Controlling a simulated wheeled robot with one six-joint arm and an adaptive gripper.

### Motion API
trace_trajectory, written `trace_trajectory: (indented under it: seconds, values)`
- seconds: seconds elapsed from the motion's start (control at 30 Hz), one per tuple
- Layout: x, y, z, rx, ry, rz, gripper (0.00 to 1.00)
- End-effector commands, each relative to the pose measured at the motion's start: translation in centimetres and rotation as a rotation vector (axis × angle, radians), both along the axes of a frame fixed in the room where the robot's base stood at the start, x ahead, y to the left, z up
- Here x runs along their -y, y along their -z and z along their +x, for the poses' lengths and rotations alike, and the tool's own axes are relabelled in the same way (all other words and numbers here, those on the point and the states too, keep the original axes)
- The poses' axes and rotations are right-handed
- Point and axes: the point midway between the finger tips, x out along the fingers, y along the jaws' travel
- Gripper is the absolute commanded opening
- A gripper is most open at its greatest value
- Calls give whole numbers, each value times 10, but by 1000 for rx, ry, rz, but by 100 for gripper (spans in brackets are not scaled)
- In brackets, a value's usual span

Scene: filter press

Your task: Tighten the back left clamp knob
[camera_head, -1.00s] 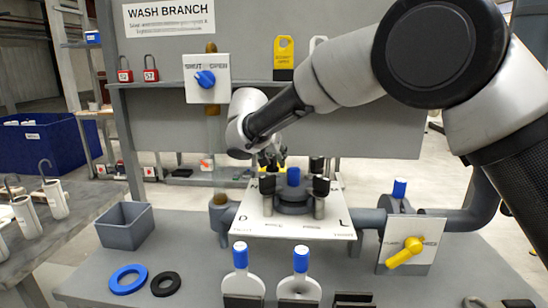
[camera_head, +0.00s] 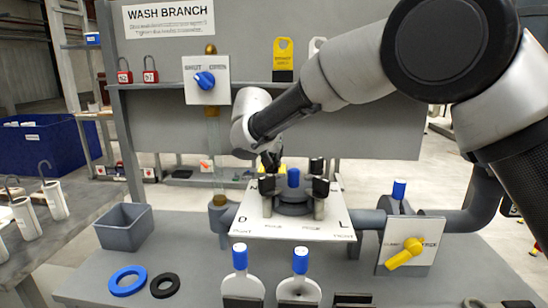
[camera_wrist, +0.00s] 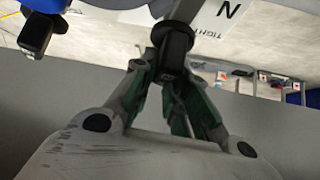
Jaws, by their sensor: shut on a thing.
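A white plate (camera_head: 240,222) on the bench carries a dark round housing with a blue-topped centre (camera_head: 293,178) and black clamp knobs around it. The front left knob (camera_head: 267,185), front right knob (camera_head: 320,187) and back right knob (camera_head: 317,165) show in the head view. The back left knob is largely hidden there by my gripper (camera_head: 271,161). In the wrist view, my gripper (camera_wrist: 172,70) has its green-padded fingers closed around this black back left knob (camera_wrist: 172,45). The plate's letter N (camera_wrist: 228,10) shows beside it. Another black knob (camera_wrist: 35,35) stands at left.
A yellow-handled valve (camera_head: 405,254) is at right on the pipe. Two blue-topped white parts (camera_head: 241,257) stand at the bench front. A grey bin (camera_head: 124,228), a blue ring (camera_head: 128,280) and a black ring (camera_head: 165,285) are at left. A panel rises behind the plate.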

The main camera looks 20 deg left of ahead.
Motion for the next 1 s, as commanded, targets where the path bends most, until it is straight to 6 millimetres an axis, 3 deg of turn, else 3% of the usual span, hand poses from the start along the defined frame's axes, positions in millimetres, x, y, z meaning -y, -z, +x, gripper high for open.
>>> trace_trajectory:
  seconds: [0.03,0.6,1.0]
  values:
    - [1,11,-5,-15,-23,-11,0]
    - [-6,11,-6,-15,-503,-7,0]
    - [-9,12,-8,-14,-677,-11,0]
